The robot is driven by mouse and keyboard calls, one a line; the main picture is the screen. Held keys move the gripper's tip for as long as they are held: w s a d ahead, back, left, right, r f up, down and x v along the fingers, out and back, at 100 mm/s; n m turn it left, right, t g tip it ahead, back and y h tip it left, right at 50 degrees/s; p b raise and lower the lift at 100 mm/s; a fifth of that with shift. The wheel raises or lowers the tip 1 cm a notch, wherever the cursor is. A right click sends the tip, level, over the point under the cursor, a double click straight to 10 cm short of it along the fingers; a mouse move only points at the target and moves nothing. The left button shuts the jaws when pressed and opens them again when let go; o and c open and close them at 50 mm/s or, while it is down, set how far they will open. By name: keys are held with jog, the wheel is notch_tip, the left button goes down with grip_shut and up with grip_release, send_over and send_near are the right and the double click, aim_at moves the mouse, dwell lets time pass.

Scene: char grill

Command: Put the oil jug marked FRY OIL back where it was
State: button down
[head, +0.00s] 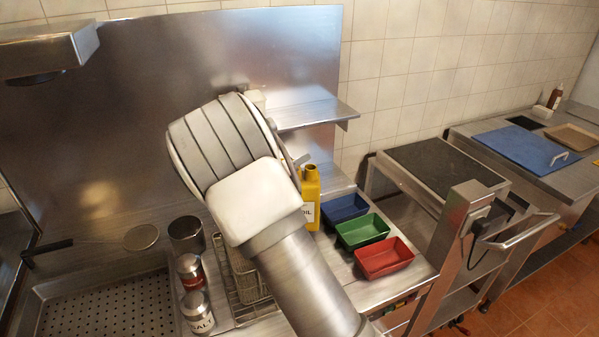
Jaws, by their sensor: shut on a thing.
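The yellow oil jug (312,190) stands upright behind my arm, at the left end of the row of coloured bins. Its white label shows only the letters "OIL"; the rest is covered by my arm. My gripper (301,161) is mostly hidden behind my arm, with only a small grey part showing beside the jug's top. It is shut on the jug.
Blue (344,207), green (362,231) and red (385,258) bins stand right of the jug. A wall shelf (315,113) is above. Salt (197,312) and another shaker (190,271), a dark canister (186,234) and wire baskets (240,270) stand left.

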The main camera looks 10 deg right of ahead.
jog(key=shift+f, duration=1.65)
jog(key=shift+f, duration=0.15)
jog(key=c, duration=0.7)
grip_release()
jog(key=shift+o, duration=0.2)
